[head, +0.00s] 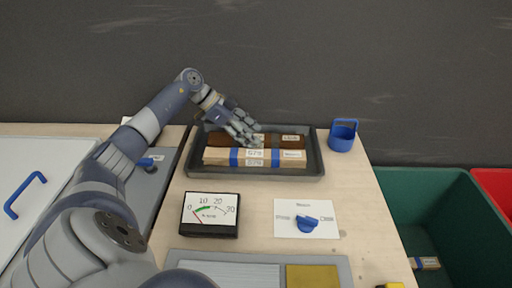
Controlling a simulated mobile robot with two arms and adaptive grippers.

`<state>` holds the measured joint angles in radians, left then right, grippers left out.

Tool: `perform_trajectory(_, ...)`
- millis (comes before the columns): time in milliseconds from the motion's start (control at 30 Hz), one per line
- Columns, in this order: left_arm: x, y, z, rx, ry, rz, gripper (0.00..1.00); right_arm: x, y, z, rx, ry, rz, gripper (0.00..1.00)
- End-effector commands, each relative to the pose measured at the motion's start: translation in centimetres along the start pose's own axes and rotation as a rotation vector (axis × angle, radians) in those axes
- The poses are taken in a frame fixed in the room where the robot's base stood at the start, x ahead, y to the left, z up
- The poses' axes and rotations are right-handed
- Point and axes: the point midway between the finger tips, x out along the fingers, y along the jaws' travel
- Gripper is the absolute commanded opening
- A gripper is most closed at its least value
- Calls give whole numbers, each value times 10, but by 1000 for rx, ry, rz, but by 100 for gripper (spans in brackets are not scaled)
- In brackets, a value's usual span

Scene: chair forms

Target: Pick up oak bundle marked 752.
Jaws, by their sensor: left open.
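A light wood bundle (217,156) with blue bands lies along the front of a dark grey tray (311,165) on the table. It has white labels; the number on the middle one is too small to read surely. A dark brown wood bundle (274,140) lies behind it in the same tray, with a label at its right end. My left gripper (251,140) is open, its fingers pointing down over the tray's middle and covering part of the dark bundle. I cannot tell whether the fingers touch either bundle. My right gripper is not in view.
A blue cup (342,136) stands right of the tray. In front are a meter (210,215) and a white card with a blue knob (306,224). A green bin (459,215) holding a small banded piece (427,263) is at the right. A blue-handled white panel (40,170) is at the left.

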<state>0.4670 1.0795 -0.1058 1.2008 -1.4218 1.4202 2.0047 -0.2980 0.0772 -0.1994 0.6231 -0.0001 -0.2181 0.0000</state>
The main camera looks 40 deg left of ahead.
Motion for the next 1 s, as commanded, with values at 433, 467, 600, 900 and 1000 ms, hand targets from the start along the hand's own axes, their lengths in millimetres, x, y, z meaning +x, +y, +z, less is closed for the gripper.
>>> perform_trajectory(433,10,0,-1,-1,-1,-1,37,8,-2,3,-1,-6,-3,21)
perform_trajectory(467,10,0,-1,-1,-1,-1,30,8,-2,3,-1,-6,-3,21)
perform_trajectory(600,10,0,0,-1,-1,-1,5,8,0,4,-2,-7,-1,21)
perform_trajectory(900,8,0,-2,0,1,-2,5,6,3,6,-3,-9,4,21)
perform_trajectory(1000,6,0,-4,0,1,-2,5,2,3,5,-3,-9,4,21)
